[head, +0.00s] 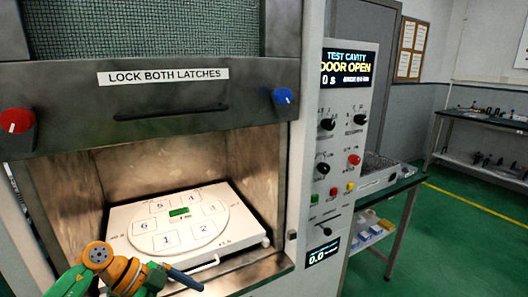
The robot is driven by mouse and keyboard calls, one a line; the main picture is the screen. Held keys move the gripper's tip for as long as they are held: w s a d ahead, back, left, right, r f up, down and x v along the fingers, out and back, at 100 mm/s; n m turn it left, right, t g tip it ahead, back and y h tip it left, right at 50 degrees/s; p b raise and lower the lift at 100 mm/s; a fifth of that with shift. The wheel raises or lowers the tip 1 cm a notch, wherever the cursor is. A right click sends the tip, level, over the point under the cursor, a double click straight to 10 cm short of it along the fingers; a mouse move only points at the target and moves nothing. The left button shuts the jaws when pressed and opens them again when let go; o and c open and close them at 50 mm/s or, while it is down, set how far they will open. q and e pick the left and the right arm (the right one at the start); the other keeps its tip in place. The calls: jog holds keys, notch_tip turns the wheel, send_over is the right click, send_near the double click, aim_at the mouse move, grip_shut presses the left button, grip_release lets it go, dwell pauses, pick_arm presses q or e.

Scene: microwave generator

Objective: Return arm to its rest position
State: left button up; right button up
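My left arm comes in at the lower left, with orange and green links. A dark, narrow end piece, which looks like my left gripper (186,279), points right in front of the cavity's lower front edge. I cannot make out two separate fingers or anything held. My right gripper is not in view. The microwave test cavity (90,180) stands open, and its display (346,68) reads "DOOR OPEN". Inside, a white tray (125,222) carries a round plate (180,228) with numbered places and a small green item (179,212) near its middle.
The raised door (165,105) with a red knob (16,121) and a blue knob (283,96) hangs above the opening. A control panel (340,150) stands to the right. A green-topped bench (395,190) is beyond it. The green floor (460,240) at the right is clear.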

pick_arm(q)
jog(key=w+d+f+n+t+h, duration=0.4)
jog(key=d+f+t, duration=0.2)
jog(key=f+t, duration=0.1)
jog(key=s+a+f+n+t+y, duration=0.1)
jog(key=s+a+f+n+y, duration=0.15)
jog(key=f, duration=0.35)
jog(key=s+a+f+n+t+y, duration=0.1)
jog(key=s+a+f+n+y, duration=0.15)
jog(key=f, duration=0.35)
jog(key=s+a+f+n+t+y, duration=0.1)
jog(key=s+a+f+n+y, duration=0.1)
jog(key=f+n+y, duration=0.3)
jog(key=s+f+g+y, duration=0.1)
jog(key=s+f+g, duration=0.2)
jog(key=s, duration=0.8)
jog(key=s+a+f+n+g+y, duration=0.1)
jog(key=s+f+g, duration=0.3)
jog(key=s+f, duration=0.4)
jog(key=s+f+g, duration=0.3)
jog(key=s+f, duration=0.2)
jog(key=s, duration=0.9)
jog(key=shift+s+a+f+n+g+y, duration=0.15)
jog(key=shift+f+n+g+y, duration=0.15)
jog(key=shift+f+n+y, duration=0.1)
